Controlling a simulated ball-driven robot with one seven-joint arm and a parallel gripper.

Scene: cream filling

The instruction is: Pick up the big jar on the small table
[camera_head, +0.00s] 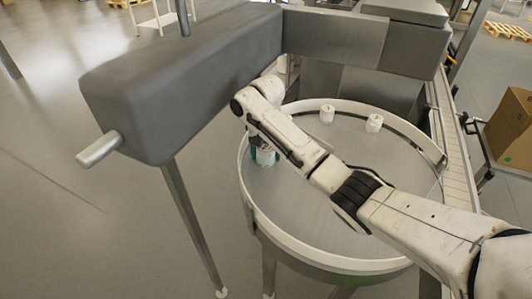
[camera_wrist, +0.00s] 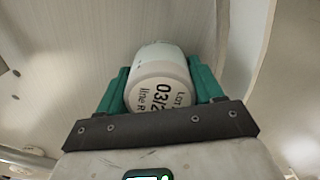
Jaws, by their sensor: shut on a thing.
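My gripper (camera_wrist: 160,95) has its two green fingers on either side of a white jar (camera_wrist: 160,72) with black printed text on it. The fingers press against the jar, and the gripper is shut on it. In the head view the green fingertips and part of the white jar (camera_head: 266,158) show below my wrist, at the left side of the round table (camera_head: 320,215). My arm hides much of the jar there. I cannot tell whether the jar touches the table top.
Two small white jars stand at the back of the round table, one on the left (camera_head: 327,114) and one on the right (camera_head: 374,123). A raised rim (camera_head: 300,246) runs around the table. A large grey machine housing (camera_head: 180,85) stands close at the left. A conveyor (camera_head: 455,150) runs at the right, near a cardboard box (camera_head: 512,130).

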